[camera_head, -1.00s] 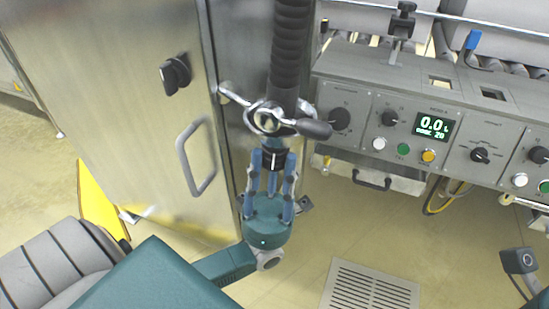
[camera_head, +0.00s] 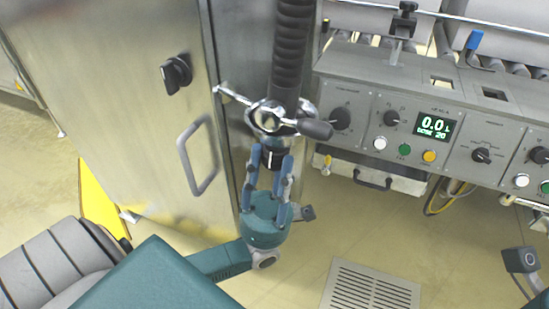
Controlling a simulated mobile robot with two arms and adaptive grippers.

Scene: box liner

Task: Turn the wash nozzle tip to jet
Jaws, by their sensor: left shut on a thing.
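The wash nozzle hangs from a black ribbed hose (camera_head: 290,45), held in a chrome ring with a lever. Its dark tip (camera_head: 272,160) points down and has a small pale mark. My left gripper (camera_head: 271,156) comes up from below, with its blue fingers on either side of the tip, shut on it. The fingers partly hide the tip, and I cannot read its setting.
A steel cabinet door with a handle (camera_head: 197,157) and a black knob (camera_head: 176,74) stands close on the left. A grey control panel (camera_head: 455,100) with knobs, buttons and a display is on the right. A floor grate (camera_head: 370,290) lies below.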

